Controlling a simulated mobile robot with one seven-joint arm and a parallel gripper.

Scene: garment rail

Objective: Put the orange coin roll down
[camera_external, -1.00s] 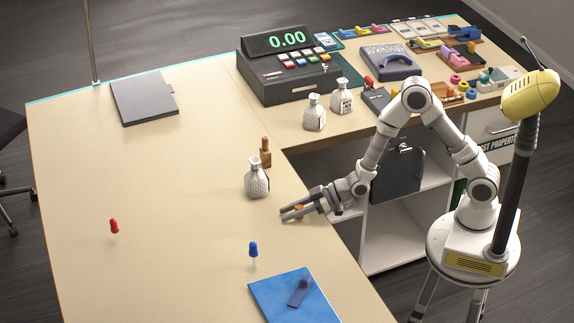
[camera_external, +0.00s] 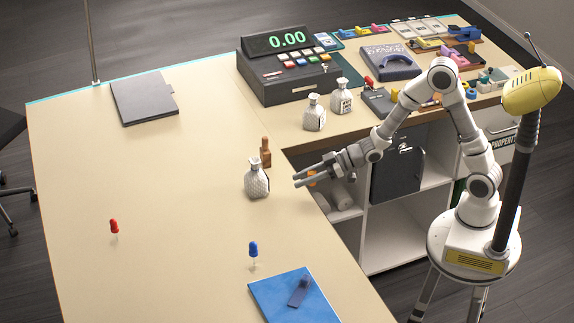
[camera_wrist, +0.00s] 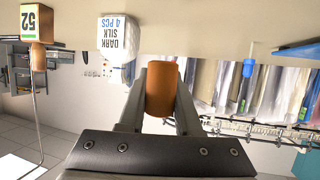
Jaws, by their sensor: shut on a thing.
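The orange coin roll (camera_wrist: 161,88) is an orange-brown cylinder between the two fingers of my gripper (camera_wrist: 158,90) in the wrist view. My gripper is shut on it. In the external view, only a small orange part of the roll (camera_external: 312,178) shows between the fingers of my gripper (camera_external: 301,177). The gripper is near the right edge of the tan counter (camera_external: 180,220), just right of a silvery quilted bottle. I cannot tell how high the roll is above the counter.
A blue pin (camera_external: 253,250) and blue folder (camera_external: 293,298) are nearer the front. A red pin (camera_external: 114,227) stands far left. The counter's middle is clear.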

